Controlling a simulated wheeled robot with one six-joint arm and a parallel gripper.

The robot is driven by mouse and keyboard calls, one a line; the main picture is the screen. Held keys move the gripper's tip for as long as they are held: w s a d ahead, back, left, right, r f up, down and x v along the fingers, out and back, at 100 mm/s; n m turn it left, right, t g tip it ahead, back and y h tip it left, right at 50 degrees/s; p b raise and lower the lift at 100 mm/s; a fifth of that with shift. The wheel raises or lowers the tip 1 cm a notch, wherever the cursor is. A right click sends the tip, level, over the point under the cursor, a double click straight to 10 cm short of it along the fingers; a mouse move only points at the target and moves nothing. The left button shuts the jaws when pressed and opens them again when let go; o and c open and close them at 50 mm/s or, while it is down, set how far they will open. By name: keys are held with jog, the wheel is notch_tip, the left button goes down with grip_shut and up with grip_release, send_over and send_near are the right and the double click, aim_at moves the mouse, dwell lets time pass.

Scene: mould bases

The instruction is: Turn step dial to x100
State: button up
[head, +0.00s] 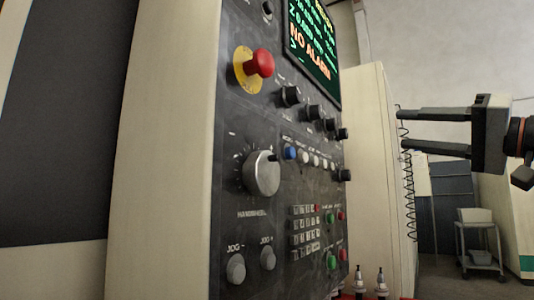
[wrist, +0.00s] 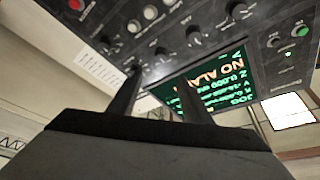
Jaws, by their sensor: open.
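A dark control panel (head: 240,215) carries a row of black knobs (head: 313,112) below its screen, and a separate black knob (head: 344,175) lower at the right edge. The knobs also show upside down in the wrist view (wrist: 194,37). Their labels are too small to read, so I cannot tell which is the step dial or where it points. My gripper (head: 402,128) is open and empty, to the right of the panel and apart from it in the head view. In the wrist view its two fingers (wrist: 160,78) overlap the panel near the knobs and screen.
A red stop button (head: 260,63) on a yellow base sticks out at the upper left. A large silver handwheel (head: 262,174) juts out below it. The screen (head: 314,45) reads "NO ALARM". A coiled cable (head: 408,180) hangs below the gripper, and a cart (head: 480,240) stands behind.

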aim_at(336, 124)
jog(key=shift+x, duration=8.65)
jog(key=shift+d+r, duration=0.1)
jog(key=shift+r, duration=0.05)
jog(key=c, duration=1.1)
